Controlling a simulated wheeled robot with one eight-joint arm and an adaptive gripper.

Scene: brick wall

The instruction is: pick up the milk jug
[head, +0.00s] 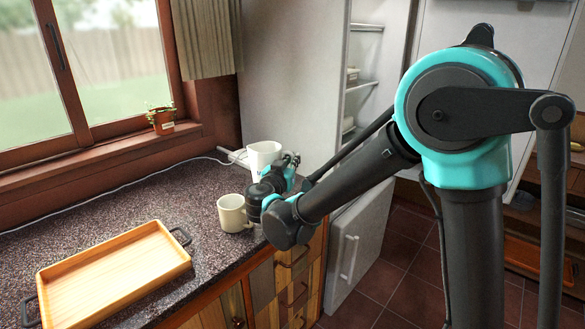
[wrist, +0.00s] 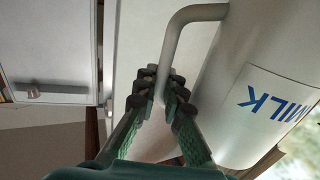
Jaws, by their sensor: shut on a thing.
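The milk jug (head: 263,155) is white and stands on the speckled counter near its far end, beside the fridge. In the wrist view the jug (wrist: 245,50) fills the right side, with a blue MILK label. My gripper (wrist: 162,92) is shut on its bent grey-white handle, the fingers on either side of the bar. In the head view my gripper (head: 291,160) is at the jug's right side, partly hidden by my wrist.
A cream mug (head: 233,214) stands close in front of the jug, next to my wrist. A wooden tray (head: 115,268) with dark handles lies at the front left. A potted plant (head: 161,119) sits on the windowsill. A white cable runs along the counter's back.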

